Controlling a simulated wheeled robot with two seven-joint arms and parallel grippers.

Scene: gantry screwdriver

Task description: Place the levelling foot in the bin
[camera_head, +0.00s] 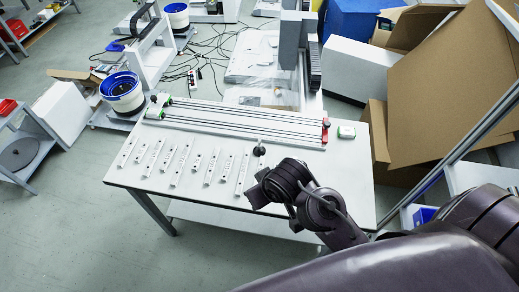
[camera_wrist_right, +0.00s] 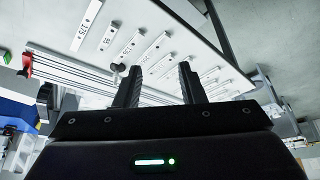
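The levelling foot (camera_head: 259,151), a small dark round piece with a short stem, appears to stand on the white table (camera_head: 140,181) near the rails. In the right wrist view the foot (camera_wrist_right: 118,68) shows just left of the left fingertip, outside the gap between the fingers. My right gripper (camera_wrist_right: 160,75) is open with nothing between its fingers. In the head view it is partly hidden by my wrist. My left gripper is not in view. A blue bin (camera_head: 424,214) sits on a shelf at the right; I cannot tell if it is the task's bin.
Several white labelled strips (camera_head: 208,167) lie in a row on the table. Rails with a red end piece (camera_head: 325,129) run behind them. Cardboard (camera_head: 450,80) stands at the back right. Red bins (camera_head: 8,106) and a blue-rimmed bucket (camera_head: 122,91) are at the left.

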